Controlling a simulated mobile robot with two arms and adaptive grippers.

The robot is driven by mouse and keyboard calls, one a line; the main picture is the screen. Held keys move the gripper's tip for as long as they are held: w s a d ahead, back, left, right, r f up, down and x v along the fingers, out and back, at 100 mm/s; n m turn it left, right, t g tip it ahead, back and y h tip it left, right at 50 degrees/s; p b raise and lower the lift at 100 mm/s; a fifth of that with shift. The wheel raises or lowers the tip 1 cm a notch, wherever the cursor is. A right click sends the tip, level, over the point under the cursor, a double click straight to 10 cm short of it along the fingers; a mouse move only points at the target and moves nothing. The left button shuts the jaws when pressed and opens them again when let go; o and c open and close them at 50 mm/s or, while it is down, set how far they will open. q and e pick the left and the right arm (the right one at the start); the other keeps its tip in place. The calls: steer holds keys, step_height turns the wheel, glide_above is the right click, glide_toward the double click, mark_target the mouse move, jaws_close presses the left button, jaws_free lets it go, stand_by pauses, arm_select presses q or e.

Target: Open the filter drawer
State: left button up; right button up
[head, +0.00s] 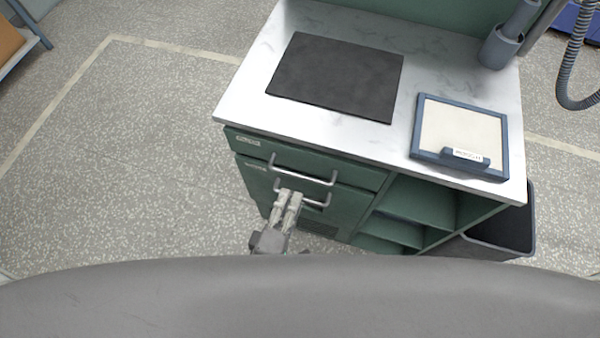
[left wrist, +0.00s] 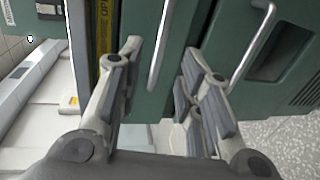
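The green cabinet has two stacked drawers, an upper drawer front (head: 300,158) and a lower drawer front (head: 255,180); both look shut. Each has a small label too small to read, so I cannot tell which is the filter drawer. The upper handle (head: 303,175) and lower handle (head: 316,204) are pale bars. My left gripper (head: 290,195) is in front of the drawers, overlapping the lower handle in the head view. In the left wrist view my left gripper (left wrist: 160,75) is open, with one handle (left wrist: 158,45) between its fingers' directions and another handle (left wrist: 250,45) to the right. Contact is not visible. My right gripper is not in view.
The white countertop (head: 240,100) carries a dark mat (head: 335,78) and a blue-framed tray (head: 415,130). Open green shelves (head: 410,215) lie right of the drawers. A dark bin (head: 525,225) stands at the cabinet's right. Floor to the left is clear.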

mark_target(300, 175)
arm_select(q)
steer(key=x, duration=0.9)
jaws_close()
